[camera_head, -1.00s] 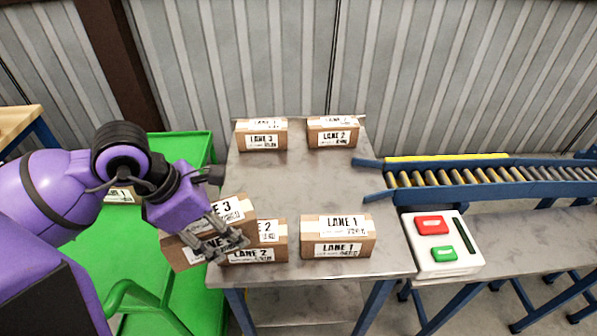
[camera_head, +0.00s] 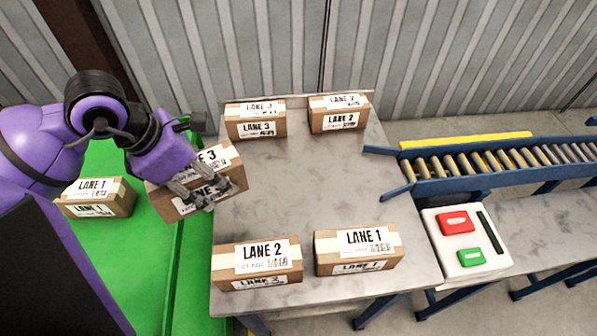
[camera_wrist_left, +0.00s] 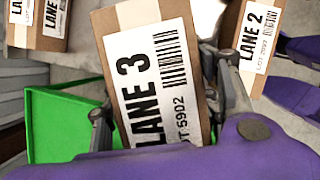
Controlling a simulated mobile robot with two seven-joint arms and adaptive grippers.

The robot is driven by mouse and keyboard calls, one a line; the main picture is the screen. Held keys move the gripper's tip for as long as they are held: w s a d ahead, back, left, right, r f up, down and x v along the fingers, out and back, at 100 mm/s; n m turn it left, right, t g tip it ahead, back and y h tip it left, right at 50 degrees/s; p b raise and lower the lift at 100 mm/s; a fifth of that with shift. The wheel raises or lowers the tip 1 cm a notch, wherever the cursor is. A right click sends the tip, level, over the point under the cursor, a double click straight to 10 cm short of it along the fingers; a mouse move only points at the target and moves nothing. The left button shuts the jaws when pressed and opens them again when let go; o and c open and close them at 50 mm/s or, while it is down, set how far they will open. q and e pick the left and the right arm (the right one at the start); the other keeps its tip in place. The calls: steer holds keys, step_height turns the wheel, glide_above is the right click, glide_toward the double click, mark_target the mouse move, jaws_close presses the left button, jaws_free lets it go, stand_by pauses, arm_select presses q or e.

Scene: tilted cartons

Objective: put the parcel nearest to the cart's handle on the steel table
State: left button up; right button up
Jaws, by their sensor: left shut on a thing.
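My left gripper (camera_head: 194,194) is shut on a brown LANE 3 parcel (camera_head: 228,166). The held parcel is tilted and sits over the gap between the green cart (camera_head: 160,250) and the left edge of the steel table (camera_head: 330,192). In the left wrist view the held parcel (camera_wrist_left: 150,70) lies between the two fingers (camera_wrist_left: 165,100), its LANE 3 label facing the camera. A LANE 1 parcel (camera_head: 96,197) is on the cart. The cart's handle is not visible now.
On the table stand a LANE 3 parcel (camera_head: 256,120) and a LANE 2 parcel (camera_head: 339,113) at the back, and a LANE 2 parcel (camera_head: 256,264) and a LANE 1 parcel (camera_head: 358,250) in front. The table's middle is clear. A roller conveyor (camera_head: 480,162) and a button box (camera_head: 464,240) are at right.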

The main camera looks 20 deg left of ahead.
arm_select(q)
steer(key=w+d+f, duration=0.1)
steer(key=w+f, duration=0.1)
steer(key=w, duration=0.2)
steer(key=w+d+f, duration=0.2)
steer(key=w+f, duration=0.1)
steer(key=w+d+f, duration=0.2)
steer(key=w+f, duration=0.1)
steer(key=w, duration=0.1)
steer(key=shift+w+d+f, duration=0.15)
steer(key=shift+w+f, duration=0.1)
steer(key=shift+w, duration=0.05)
steer(key=shift+w+d+f, duration=0.1)
steer(key=shift+w+f, duration=0.2)
steer(key=shift+f, duration=0.05)
steer(key=shift+w+f, duration=0.2)
steer(key=shift+f, duration=1.6)
steer(key=shift+f, duration=0.1)
steer(key=o, duration=1.5)
